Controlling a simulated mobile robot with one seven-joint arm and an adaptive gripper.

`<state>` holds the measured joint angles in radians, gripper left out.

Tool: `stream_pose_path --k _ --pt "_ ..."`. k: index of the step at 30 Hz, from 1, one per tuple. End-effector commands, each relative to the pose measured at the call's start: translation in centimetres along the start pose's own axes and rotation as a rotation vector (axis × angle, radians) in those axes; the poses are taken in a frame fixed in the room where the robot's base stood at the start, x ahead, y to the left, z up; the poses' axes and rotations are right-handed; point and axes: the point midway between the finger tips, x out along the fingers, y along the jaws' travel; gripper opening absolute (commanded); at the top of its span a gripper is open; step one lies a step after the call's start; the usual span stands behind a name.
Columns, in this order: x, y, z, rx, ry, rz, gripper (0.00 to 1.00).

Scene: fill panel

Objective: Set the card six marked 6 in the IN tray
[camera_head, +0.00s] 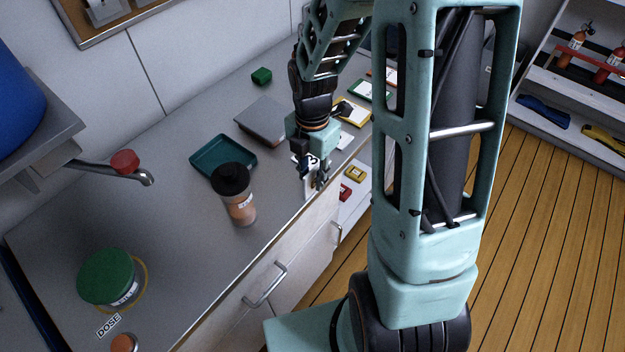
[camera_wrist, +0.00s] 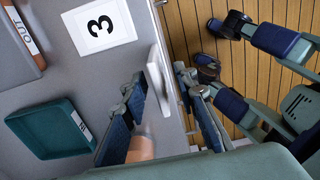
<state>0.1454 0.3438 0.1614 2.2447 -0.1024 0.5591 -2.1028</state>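A white tile-like card (camera_wrist: 158,80) is seen nearly edge-on at the counter's front edge in the wrist view. Its face and number are hidden, so I cannot tell whether it is the six. My gripper (camera_wrist: 160,76) has its fingers apart, one on each side of this card, with gaps showing. In the head view my gripper (camera_head: 322,178) is at the front edge, beside a pale card (camera_head: 309,188). The teal tray (camera_head: 222,138), also in the wrist view (camera_wrist: 50,128), is empty; its small label is hard to read. A card marked 3 (camera_wrist: 88,28) lies flat.
A grey tray (camera_head: 262,120) reads OUT in the wrist view (camera_wrist: 12,65). A black-capped bottle (camera_head: 238,200) stands between the teal tray and the front edge. Other cards, including a yellow-edged one (camera_head: 353,112), lie behind my gripper.

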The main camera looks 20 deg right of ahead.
Motion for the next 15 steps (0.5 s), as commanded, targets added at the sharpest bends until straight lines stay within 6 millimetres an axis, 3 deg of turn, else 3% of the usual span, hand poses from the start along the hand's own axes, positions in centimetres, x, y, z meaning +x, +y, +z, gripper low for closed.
stream_pose_path --k 6,15 --pt "3.0 -0.1 -0.1 -0.002 0.003 -0.003 0.27" --pt "3.9 0.0 0.1 0.0 0.0 0.001 0.27"
